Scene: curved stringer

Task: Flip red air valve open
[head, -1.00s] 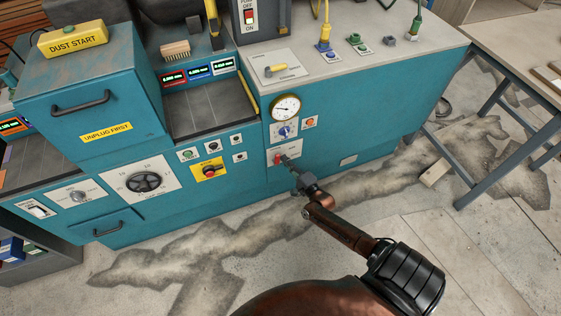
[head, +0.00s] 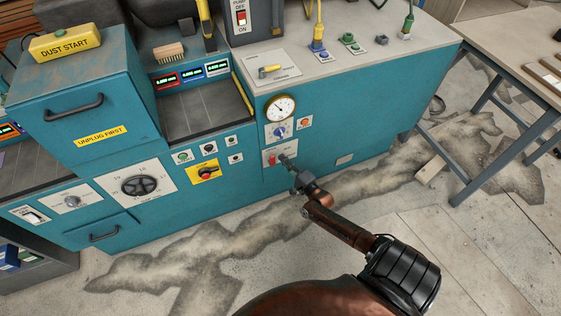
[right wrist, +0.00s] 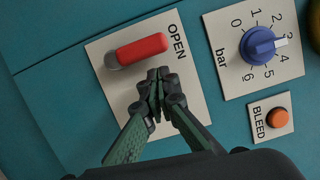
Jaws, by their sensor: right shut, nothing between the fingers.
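The red air valve lever (head: 272,159) sits on a pale plate on the teal cabinet front, below the gauge. In the right wrist view the red lever (right wrist: 140,48) has a grey end at left, and its red end points toward the word OPEN on the plate (right wrist: 182,78). My right gripper (head: 284,158) is just right of the lever in the head view. In the right wrist view its fingertips (right wrist: 158,76) are shut and empty beside the lever's long side; I cannot tell whether they touch it. My left gripper is not in view.
A blue pressure knob (right wrist: 258,44) and an orange BLEED button (right wrist: 277,118) are close to the valve. The round gauge (head: 281,108) is above. A yellow-plated red switch (head: 204,173) is to the left. Open floor lies in front; a table (head: 510,65) stands at right.

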